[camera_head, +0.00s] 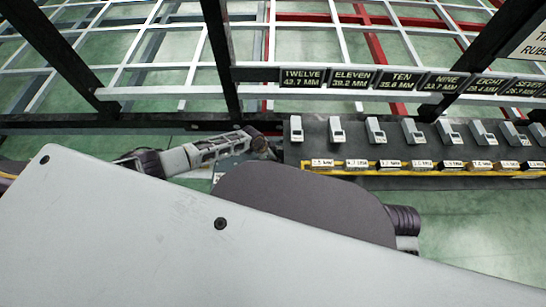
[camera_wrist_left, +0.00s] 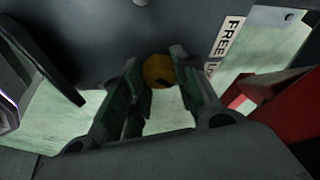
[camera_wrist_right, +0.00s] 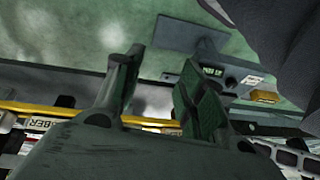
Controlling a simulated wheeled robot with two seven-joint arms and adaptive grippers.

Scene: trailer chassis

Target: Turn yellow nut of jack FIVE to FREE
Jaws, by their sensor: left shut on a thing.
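In the left wrist view the yellow nut (camera_wrist_left: 158,70) sits on a dark grey surface, between the fingertips of my left gripper (camera_wrist_left: 155,62). That gripper is shut on the nut. A white FREE label (camera_wrist_left: 228,36) is to the right of the nut, with a second label, partly hidden by a finger, just below it. No jack number is readable in this view. My right gripper (camera_wrist_right: 163,65) is open, with nothing seen between its fingers. In the head view a large pale link of my arm hides much of the scene.
In the left wrist view a red part (camera_wrist_left: 290,102) is at the right. The right wrist view shows a grey device with a small display (camera_wrist_right: 212,72). The head view shows a row of devices above a yellow rail (camera_head: 400,172) and signs such as TWELVE (camera_head: 302,77).

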